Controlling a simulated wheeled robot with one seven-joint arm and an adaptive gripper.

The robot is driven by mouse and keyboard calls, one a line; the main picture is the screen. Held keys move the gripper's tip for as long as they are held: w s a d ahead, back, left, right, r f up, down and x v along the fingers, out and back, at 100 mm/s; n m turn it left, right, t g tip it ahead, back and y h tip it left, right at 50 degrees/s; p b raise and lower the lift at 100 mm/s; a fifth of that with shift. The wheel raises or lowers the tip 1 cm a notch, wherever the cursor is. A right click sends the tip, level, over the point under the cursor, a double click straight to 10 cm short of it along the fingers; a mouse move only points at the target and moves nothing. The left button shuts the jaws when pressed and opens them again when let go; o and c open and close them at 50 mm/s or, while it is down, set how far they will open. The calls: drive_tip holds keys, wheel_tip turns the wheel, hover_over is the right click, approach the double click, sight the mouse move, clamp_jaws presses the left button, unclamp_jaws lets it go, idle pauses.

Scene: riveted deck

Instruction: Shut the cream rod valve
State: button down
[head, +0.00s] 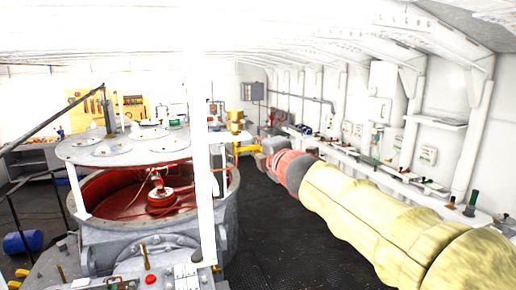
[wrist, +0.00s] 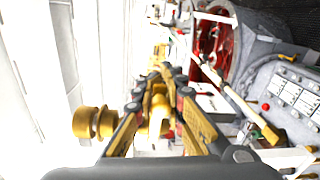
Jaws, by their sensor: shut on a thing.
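My gripper (wrist: 160,90) is shut on a gold-yellow fitting (wrist: 95,122) in the wrist view. The fitting has a round, flanged end that sticks out left of the yellow fingers, and a part of it shows between them. The fingers hide its middle. In the head view a gold-yellow fitting (head: 236,122) stands at the far end of my arm, beyond the white post. I cannot tell for sure whether it is the cream rod valve. A cream rod (wrist: 230,95) with a tan end lies right of the fingers in the wrist view, apart from them.
A large grey vat (head: 105,225) with a red inside stands left of a white post (head: 205,150). A long wall ledge (head: 400,178) with small items runs along the right. Dark floor (head: 285,235) lies open between vat and arm. A blue drum (head: 22,243) lies far left.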

drive_tip(key=shift+f, duration=0.1)
idle(0.3)
drive_tip(key=c, duration=1.8)
unclamp_jaws()
drive_tip(key=shift+o, duration=0.2)
drive_tip(key=shift+s, duration=0.1)
drive_tip(key=v, duration=1.1)
drive_tip(key=shift+s, duration=0.45)
drive_tip(key=shift+d, duration=0.1)
